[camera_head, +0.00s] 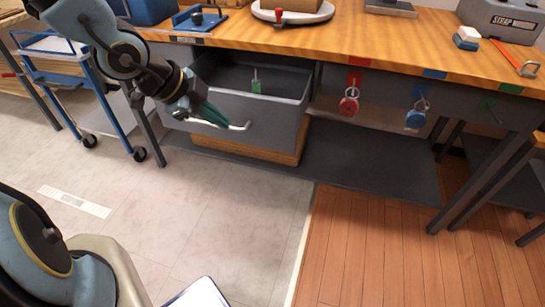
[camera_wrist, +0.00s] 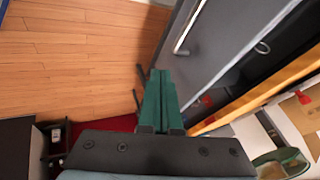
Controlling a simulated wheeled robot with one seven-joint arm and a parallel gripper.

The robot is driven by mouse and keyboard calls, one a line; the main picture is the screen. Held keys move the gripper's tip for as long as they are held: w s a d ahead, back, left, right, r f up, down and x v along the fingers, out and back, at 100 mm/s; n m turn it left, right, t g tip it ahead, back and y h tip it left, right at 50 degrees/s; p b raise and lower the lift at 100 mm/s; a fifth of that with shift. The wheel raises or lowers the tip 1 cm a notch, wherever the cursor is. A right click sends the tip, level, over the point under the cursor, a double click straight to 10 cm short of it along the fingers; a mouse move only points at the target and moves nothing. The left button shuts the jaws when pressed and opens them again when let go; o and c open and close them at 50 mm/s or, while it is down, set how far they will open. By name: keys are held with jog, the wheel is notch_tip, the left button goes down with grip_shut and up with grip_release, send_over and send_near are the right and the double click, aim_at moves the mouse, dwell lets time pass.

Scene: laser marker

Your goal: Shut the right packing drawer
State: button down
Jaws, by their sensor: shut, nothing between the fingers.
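The grey packing drawer (camera_head: 222,113) stands pulled out under the left part of the wooden bench in the head view. Its inside shows, with a small green-tagged item (camera_head: 256,85) in it. A pale bar handle (camera_head: 238,126) runs along its front; the handle's left part is hidden behind my gripper. My gripper (camera_head: 218,118) is shut and empty, its green fingers in front of the drawer face. In the wrist view the shut fingers (camera_wrist: 160,75) lie beside the drawer front (camera_wrist: 205,60), below and left of the handle (camera_wrist: 188,28). I cannot tell whether they touch it.
The wooden bench top (camera_head: 330,45) lies above the drawer. A red padlock (camera_head: 349,103) and a blue padlock (camera_head: 415,117) hang to the right. A blue cart (camera_head: 75,85) stands left.

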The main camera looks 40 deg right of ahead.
jog(key=s+d+m, duration=0.1)
jog(key=s, duration=0.2)
jog(key=p, duration=0.2)
send_near(260, 130)
jog(key=s+d+f, duration=0.2)
jog(key=f, duration=0.1)
jog(key=s+d+f, duration=0.1)
jog(key=f, duration=0.1)
jog(key=shift+s+d, duration=0.1)
jog(key=shift+d, duration=0.15)
jog(key=shift+w+d+f, duration=0.15)
jog(key=shift+w+d, duration=0.1)
jog(key=shift+d, duration=0.1)
